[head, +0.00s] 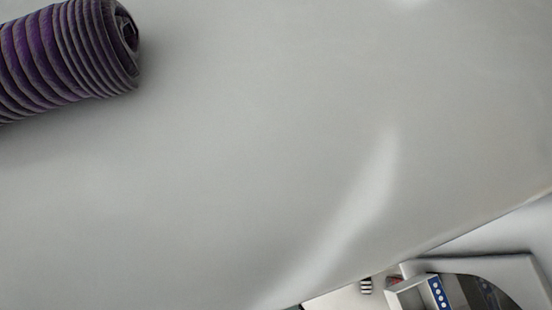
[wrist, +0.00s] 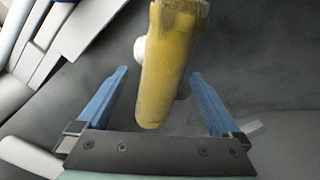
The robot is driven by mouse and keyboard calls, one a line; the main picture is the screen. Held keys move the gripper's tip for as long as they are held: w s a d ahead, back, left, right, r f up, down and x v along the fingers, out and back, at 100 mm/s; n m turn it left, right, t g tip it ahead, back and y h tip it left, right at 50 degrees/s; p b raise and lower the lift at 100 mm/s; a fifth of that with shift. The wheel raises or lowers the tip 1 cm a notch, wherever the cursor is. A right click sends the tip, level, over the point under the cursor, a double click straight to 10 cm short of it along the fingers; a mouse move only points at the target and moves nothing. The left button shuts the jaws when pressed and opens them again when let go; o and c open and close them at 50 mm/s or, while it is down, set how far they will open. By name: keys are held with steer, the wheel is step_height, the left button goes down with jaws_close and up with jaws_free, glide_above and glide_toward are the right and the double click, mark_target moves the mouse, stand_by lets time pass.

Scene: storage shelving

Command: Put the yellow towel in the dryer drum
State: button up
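The yellow towel (wrist: 168,62), rolled into a long bundle, shows in the wrist view, with its near end between the two blue fingers of my gripper (wrist: 158,74). The fingers are wide apart, with a gap visible on each side of the towel, so my gripper is open and not closed on it. I cannot see the yellow towel or my gripper for certain in the head view. I cannot make out the dryer drum in either view.
A purple ribbed roll (head: 62,55) lies on a broad pale surface (head: 250,130) in the head view; the rest of that surface is clear. A small box with a blue dotted panel (head: 438,293) shows beyond its lower right edge. A white round thing (wrist: 140,49) is partly hidden behind the towel.

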steer(key=shift+r, duration=0.1)
step_height(320, 180, up, 9)
steer(key=p, duration=0.4)
steer(key=shift+f, duration=0.2)
stand_by(0.3)
